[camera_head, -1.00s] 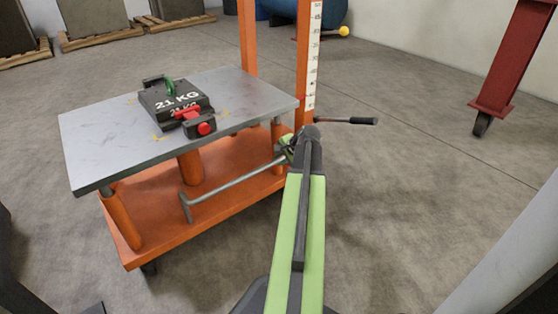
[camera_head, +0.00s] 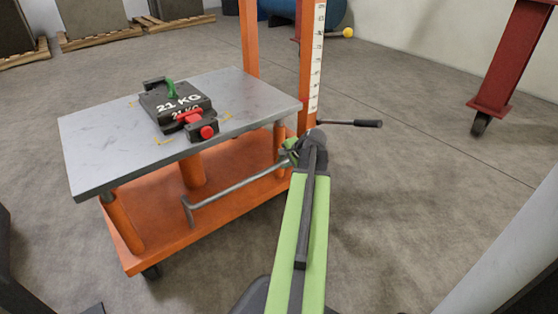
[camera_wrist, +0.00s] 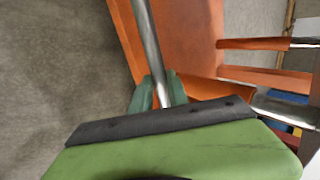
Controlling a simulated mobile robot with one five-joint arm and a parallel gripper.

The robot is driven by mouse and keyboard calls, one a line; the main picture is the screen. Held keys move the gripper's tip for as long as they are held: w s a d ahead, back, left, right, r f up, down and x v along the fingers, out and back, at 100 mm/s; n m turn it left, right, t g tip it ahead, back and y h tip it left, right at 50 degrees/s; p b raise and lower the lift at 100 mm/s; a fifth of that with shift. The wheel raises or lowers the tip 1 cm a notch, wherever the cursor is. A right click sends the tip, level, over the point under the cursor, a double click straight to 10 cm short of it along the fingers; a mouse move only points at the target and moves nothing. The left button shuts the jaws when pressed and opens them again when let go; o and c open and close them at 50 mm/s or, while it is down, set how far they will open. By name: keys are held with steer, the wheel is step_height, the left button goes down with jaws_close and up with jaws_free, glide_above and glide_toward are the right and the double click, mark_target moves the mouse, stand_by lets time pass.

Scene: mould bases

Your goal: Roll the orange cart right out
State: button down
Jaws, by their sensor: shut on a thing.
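The orange cart (camera_head: 215,222) stands at the left of the head view, with a grey steel top (camera_head: 105,138) on orange posts and dark castors below. A grey push bar (camera_head: 235,188) runs along its near side. My gripper (camera_head: 291,150) is at the bar's right end in the head view, partly hidden by my green arm. In the wrist view, the green fingers (camera_wrist: 157,92) are shut on the bar (camera_wrist: 150,45), one on each side of it. The orange deck (camera_wrist: 185,40) shows behind the bar.
A dark mould block (camera_head: 175,102) marked 21 KG, with red and green parts, sits on the cart top. An orange mast with a white scale (camera_head: 318,60) rises behind, with a black-gripped lever (camera_head: 362,124). A red castored frame (camera_head: 508,65) stands right. Floor between is clear.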

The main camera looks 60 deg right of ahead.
steer(key=s+a, duration=0.2)
steer(key=s, duration=0.4)
steer(key=shift+f, duration=0.2)
steer(key=c, duration=1.7)
jaws_free()
steer(key=shift+w, duration=0.15)
steer(key=shift+c, duration=0.2)
steer(key=o, duration=0.5)
steer(key=shift+o, duration=0.2)
steer(key=shift+r, duration=0.15)
